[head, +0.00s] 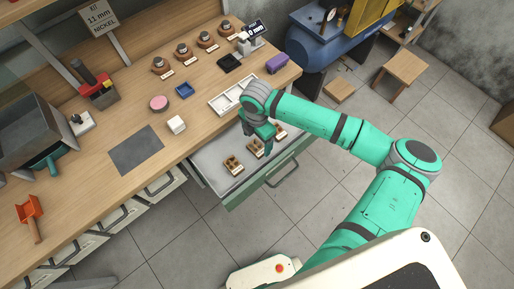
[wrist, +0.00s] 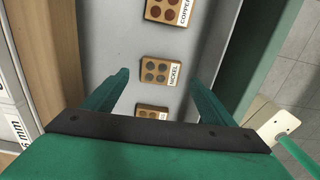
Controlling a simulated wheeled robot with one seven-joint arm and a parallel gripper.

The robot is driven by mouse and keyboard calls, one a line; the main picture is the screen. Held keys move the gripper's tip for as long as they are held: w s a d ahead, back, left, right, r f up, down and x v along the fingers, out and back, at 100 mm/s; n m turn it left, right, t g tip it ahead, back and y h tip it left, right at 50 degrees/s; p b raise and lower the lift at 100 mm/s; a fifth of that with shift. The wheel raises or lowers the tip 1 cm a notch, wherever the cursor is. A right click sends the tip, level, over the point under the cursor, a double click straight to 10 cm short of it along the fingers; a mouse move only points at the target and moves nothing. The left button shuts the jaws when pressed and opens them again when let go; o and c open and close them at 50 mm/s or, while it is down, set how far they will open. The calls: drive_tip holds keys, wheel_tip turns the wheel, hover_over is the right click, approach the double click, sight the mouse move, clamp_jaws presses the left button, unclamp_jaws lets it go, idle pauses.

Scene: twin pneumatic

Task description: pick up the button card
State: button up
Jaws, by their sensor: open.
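Several small tan button cards lie in the open drawer (head: 213,162). In the wrist view the card labelled NICKEL (wrist: 154,71), with dark grey buttons, lies between my finger lines. A card labelled COPPER (wrist: 167,9), with reddish-brown buttons, is at the top edge. A third card (wrist: 148,112) is nearer my palm, partly hidden, its label unreadable. In the head view one card (head: 233,165) shows left of my gripper and another (head: 279,130) to its right. My gripper (wrist: 158,79) is open and empty above the drawer; it also shows in the head view (head: 261,142).
A sign (head: 99,20) reads KIT 11 mm NICKEL. The workbench (head: 90,180) carries a white divided tray (head: 221,102) behind the drawer, a grey mat (head: 136,150) and a white block (head: 176,124). The drawer handle (head: 283,171) sticks out in front.

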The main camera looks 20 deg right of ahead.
sight(257, 148)
wheel_tip(257, 148, down, 4)
drive_tip(key=shift+s+f, duration=0.1)
drive_tip(key=c, duration=1.1)
